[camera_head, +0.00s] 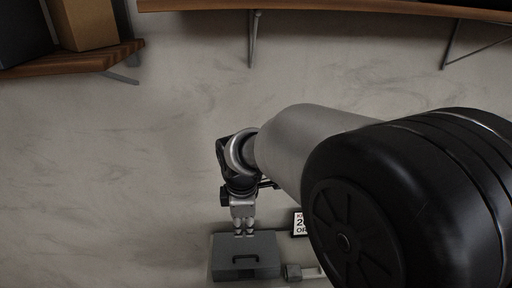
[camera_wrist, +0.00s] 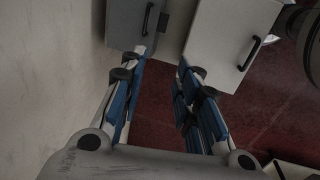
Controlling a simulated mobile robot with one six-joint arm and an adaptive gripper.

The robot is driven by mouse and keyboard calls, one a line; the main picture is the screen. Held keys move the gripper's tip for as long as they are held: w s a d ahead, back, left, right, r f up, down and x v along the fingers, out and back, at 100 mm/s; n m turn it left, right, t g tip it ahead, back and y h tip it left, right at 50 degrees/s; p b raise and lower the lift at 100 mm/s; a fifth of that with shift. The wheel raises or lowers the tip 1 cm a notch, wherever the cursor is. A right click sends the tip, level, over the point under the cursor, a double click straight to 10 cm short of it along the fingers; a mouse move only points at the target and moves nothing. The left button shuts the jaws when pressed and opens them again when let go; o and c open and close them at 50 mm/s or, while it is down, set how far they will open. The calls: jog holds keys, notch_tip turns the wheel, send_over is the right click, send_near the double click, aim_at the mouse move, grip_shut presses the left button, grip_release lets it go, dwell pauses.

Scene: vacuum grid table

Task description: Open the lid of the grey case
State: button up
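The grey case (camera_head: 229,269) is at the bottom of the head view, with a black handle (camera_head: 245,257) on the face toward the camera. Its lid looks closed. My gripper (camera_head: 244,234) points down at the case's upper edge, its two fingertips apart; I cannot tell whether they touch it. In the wrist view my gripper (camera_wrist: 158,75) is open with nothing between the fingers. Beyond the left finger is a grey box face (camera_wrist: 122,24) with a black handle, probably the case.
A pale box (camera_wrist: 222,30) with a black handle stands right of the grey one in the wrist view, over a dark red surface (camera_wrist: 258,105). A small sign (camera_head: 299,223) and a grey fitting (camera_head: 293,272) are right of the case.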

jog(key=shift+w+f, duration=0.1)
jog(key=w+a+f, duration=0.1)
jog(key=w+f, duration=0.2)
jog(key=w, duration=0.5)
jog(key=w+a+f, duration=0.1)
jog(key=w+f, duration=0.3)
jog(key=w, duration=0.5)
jog(key=shift+f, duration=0.3)
